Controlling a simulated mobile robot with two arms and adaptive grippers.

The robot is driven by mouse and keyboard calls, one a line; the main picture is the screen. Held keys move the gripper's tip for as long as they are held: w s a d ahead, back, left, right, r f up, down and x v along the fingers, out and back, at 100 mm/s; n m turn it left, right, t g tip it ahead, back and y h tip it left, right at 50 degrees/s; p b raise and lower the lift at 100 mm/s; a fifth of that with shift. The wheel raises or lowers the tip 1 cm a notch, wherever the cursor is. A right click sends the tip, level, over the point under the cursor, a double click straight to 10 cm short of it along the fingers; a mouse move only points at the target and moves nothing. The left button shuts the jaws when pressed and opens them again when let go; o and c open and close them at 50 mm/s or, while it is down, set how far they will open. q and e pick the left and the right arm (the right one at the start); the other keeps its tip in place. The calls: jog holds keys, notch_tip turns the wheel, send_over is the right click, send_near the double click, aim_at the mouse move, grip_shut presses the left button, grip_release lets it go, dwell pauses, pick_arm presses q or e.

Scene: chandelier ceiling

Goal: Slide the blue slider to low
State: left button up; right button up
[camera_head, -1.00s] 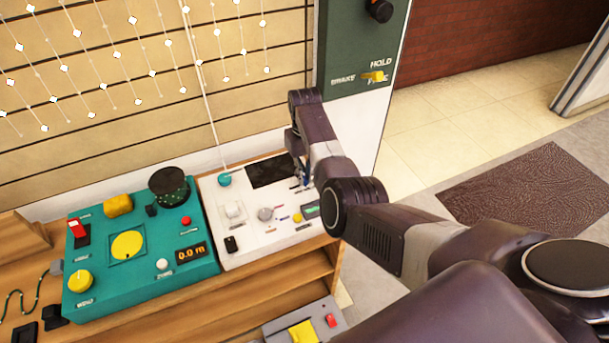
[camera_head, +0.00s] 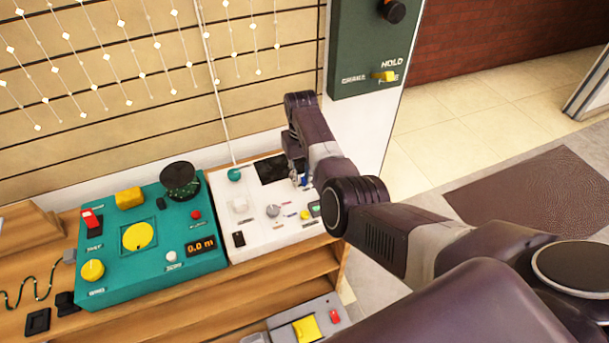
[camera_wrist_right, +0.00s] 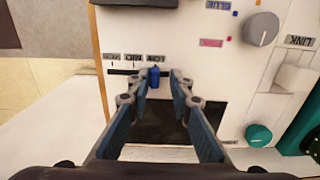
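The blue slider (camera_wrist_right: 153,77) shows in the right wrist view as a small blue knob at the right end of a short dark slot on the white panel (camera_wrist_right: 210,80). In the head view my right gripper (camera_head: 302,181) is over the panel's right part, largely hiding the slider. My left gripper is not in view.
The white panel has a dark screen (camera_head: 272,169), a grey knob (camera_head: 273,211) and a teal knob (camera_head: 235,174). A teal console (camera_head: 120,285) adjoins it on the left. A green wall panel (camera_head: 356,52) stands behind my right arm.

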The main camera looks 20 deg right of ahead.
aim_at(302, 185)
jog(key=shift+o, duration=0.3)
jog(key=shift+d, duration=0.1)
notch_tip(302, 185, up, 12)
dwell(0.4)
jog(key=shift+f, duration=0.1)
dwell(0.3)
